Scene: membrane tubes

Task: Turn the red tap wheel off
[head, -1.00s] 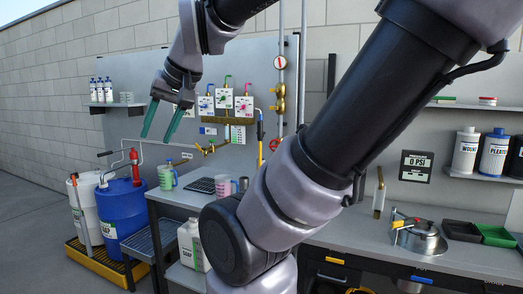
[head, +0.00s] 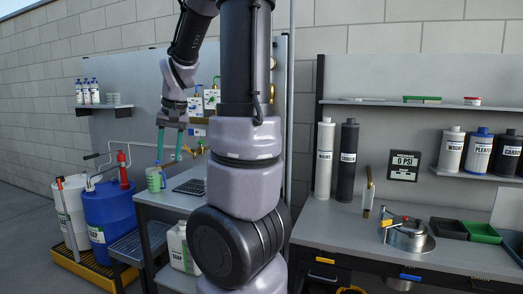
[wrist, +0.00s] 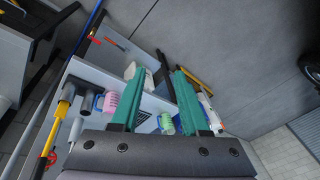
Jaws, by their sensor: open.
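My gripper (head: 169,145) points down with its two teal fingers apart and nothing between them. It hangs left of the wall panel's brass tap (head: 195,151), above the bench with the green mug (head: 155,180). The red tap wheel cannot be made out in the head view, where my arm covers the pipe area on the panel. In the wrist view my open gripper (wrist: 158,78) faces the bench and floor.
A blue drum (head: 110,210) with a red-handled pump stands at left on a yellow tray (head: 85,262). A pink mug (wrist: 110,102) is on the bench in the wrist view. The left floor is clear.

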